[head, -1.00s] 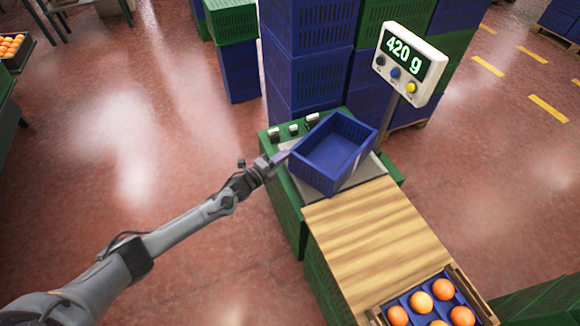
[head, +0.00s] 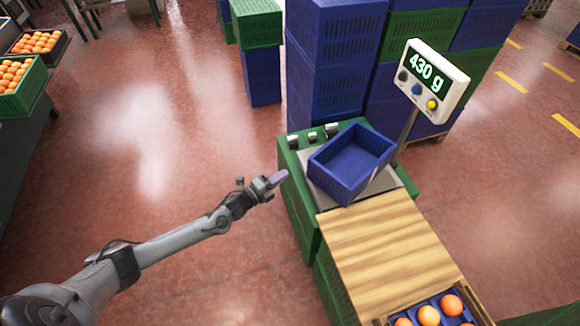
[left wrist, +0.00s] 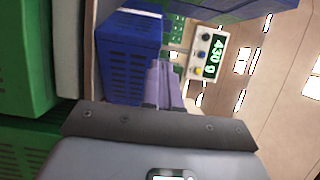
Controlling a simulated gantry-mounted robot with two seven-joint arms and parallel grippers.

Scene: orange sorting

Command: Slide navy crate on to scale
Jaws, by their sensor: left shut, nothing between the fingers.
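The navy crate (head: 350,163) is empty and sits askew on the scale's pale plate (head: 384,181). The display (head: 428,78) on a post behind it reads 430 g. My left gripper (head: 279,178) is shut and empty, just left of the crate with a gap between them. In the left wrist view the shut fingers (left wrist: 166,88) point toward a blue crate wall, and the display shows too (left wrist: 206,52). My right gripper is in neither view.
A wooden board (head: 385,245) adjoins the scale in front, with a tray of oranges (head: 440,310) at its near end. Tall stacks of blue and green crates (head: 330,60) stand behind the scale. Open red floor (head: 180,130) lies to the left.

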